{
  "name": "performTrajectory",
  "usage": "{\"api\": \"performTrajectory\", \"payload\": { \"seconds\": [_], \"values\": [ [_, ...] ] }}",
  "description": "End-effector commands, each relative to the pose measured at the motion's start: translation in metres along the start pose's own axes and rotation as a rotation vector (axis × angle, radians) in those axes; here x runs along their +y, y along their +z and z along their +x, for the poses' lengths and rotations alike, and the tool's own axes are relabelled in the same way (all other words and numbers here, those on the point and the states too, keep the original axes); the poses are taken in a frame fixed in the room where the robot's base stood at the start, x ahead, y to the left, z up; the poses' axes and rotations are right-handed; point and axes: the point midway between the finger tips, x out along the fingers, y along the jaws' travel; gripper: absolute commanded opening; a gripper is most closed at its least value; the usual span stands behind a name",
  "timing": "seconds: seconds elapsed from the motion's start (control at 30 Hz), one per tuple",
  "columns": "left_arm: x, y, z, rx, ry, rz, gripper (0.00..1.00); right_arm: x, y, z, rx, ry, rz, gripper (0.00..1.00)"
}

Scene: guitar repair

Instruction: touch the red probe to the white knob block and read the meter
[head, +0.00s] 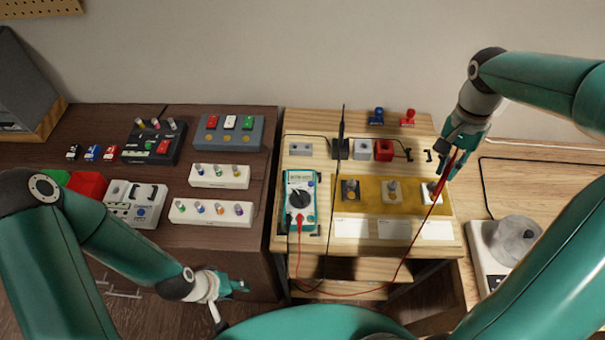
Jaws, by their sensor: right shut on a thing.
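My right gripper (452,160) is shut on the red probe (446,172), above the right end of the mustard-coloured mat. The probe slants down and left, and its lower end is close to the white knob block (432,196). I cannot tell whether the tip touches it. The multimeter (300,200) is teal with a dark dial and lies at the left of the light table; its display is too small to read. My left gripper (232,290) is low at the left, in front of the dark bench, away from these things; its finger opening is unclear.
A black probe (341,125) stands upright in a dark holder behind the mat (365,205). A dark knob block (350,192) and a tan one (392,192) stand on the mat. A red block (383,150) is behind it. The red lead (403,265) hangs across the table front.

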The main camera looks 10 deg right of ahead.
Motion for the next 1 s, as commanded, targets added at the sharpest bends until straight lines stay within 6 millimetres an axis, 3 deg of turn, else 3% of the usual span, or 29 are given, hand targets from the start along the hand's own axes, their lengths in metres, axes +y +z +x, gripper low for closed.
{"api": "performTrajectory", "payload": {
  "seconds": [0.53, 1.0],
  "values": [
    [0.001, 0.0, -0.002, 0.0, 0.0, 0.0, 0.4, 0.0, 0.001, -0.002, -0.001, 0.001, 0.0, 0.0],
    [0.011, 0.0, -0.032, 0.0, 0.0, 0.0, 0.4, 0.006, 0.005, -0.042, 0.0, 0.0, 0.0, 0.0]
  ]
}}
